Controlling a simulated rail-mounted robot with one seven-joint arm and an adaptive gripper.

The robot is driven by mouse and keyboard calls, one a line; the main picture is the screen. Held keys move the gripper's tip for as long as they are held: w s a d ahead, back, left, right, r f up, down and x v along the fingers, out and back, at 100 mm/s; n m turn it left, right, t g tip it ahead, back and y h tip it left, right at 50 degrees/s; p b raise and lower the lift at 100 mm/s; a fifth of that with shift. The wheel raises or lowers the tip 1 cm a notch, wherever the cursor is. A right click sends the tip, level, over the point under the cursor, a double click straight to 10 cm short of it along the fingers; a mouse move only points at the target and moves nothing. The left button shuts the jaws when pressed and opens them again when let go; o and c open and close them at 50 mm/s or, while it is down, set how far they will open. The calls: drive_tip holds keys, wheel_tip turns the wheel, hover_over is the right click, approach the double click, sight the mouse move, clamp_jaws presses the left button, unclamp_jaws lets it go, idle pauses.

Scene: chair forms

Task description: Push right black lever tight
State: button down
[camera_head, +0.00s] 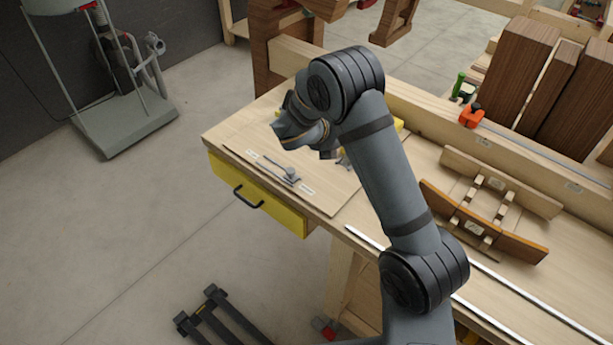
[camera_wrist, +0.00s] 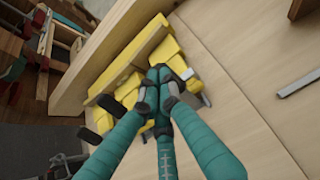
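In the wrist view, yellow clamp parts (camera_wrist: 130,86) stand along a wooden rail on the bench. Two black lever-like ends (camera_wrist: 112,105) stick out at their left side, the lower one partly beside a finger. My gripper (camera_wrist: 160,76) has its teal fingers drawn together over the yellow parts, with no object clearly between the tips. Whether the fingers touch the clamp cannot be told, and they cover part of it. In the head view, my arm hides most of the clamp; a yellow bit (camera_head: 398,123) shows beside it.
The wooden bench (camera_head: 230,131) has a yellow drawer (camera_head: 256,196) with a black handle. Small metal tools (camera_head: 290,173) lie near its front edge. Curved wooden forms (camera_head: 485,222), an orange clamp (camera_head: 471,116) and dark wood blocks (camera_head: 520,65) are to the right.

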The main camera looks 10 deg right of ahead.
drive_tip(key=shift+w+d+f+b, duration=0.15)
drive_tip(key=shift+w+d+b, duration=0.1)
drive_tip(key=shift+w+d, duration=0.25)
drive_tip(key=shift+w+d+f+b, duration=0.1)
drive_tip(key=shift+w+d+b, duration=0.2)
drive_tip(key=shift+d, duration=0.3)
